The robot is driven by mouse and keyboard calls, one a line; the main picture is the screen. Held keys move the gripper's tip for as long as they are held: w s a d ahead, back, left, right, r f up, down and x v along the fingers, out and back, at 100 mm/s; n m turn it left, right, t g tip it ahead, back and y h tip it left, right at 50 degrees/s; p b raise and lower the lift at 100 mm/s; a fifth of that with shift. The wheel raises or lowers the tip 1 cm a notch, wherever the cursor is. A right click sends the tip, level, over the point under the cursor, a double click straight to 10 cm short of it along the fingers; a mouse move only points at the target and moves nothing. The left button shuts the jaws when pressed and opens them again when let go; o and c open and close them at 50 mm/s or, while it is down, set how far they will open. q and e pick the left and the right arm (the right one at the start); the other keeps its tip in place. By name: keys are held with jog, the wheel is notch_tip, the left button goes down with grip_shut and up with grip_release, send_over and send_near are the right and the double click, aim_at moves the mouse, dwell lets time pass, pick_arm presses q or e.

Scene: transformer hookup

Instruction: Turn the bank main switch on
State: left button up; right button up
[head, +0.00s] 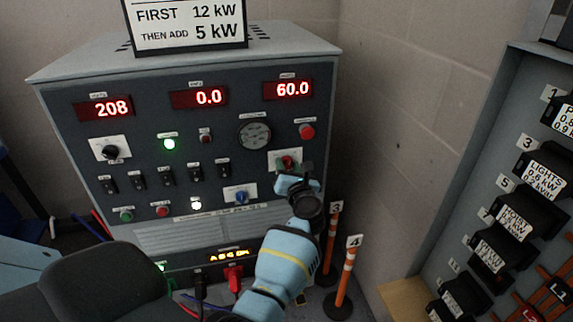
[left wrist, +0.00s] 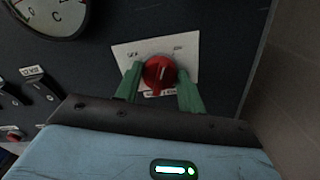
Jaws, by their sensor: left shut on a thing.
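A red rotary switch knob (head: 287,161) sits on a white plate at the right side of the grey control cabinet (head: 180,232). In the left wrist view the red knob (left wrist: 159,72) has a pale pointer line close to upright, between two small labels too blurred to read surely. My left gripper (head: 289,171) reaches up to the panel. In the left wrist view its green fingers (left wrist: 158,82) are shut on the knob, one on each side. The label below the knob is partly hidden. My right gripper is not in view.
Red displays read 208 (head: 105,108), 0.0 (head: 199,98) and 60.0 (head: 288,89). A round gauge (head: 254,135) is left of the knob, and a red button (head: 306,131) above it. Orange posts (head: 346,278) stand right of my arm. A rack of labelled boxes (head: 528,217) is at right.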

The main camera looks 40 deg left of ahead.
pick_arm(q)
jog(key=m+p, duration=0.1)
jog(key=m, duration=0.2)
jog(key=shift+m, duration=0.7)
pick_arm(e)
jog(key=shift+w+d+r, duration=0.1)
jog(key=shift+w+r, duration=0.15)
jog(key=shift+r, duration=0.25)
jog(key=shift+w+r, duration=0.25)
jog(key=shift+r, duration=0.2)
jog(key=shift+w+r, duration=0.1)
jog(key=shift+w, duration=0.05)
pick_arm(q)
jog(key=o, duration=1)
jog(key=shift+c, duration=0.2)
jog(key=shift+d+f, duration=0.1)
jog(key=shift+d, duration=0.05)
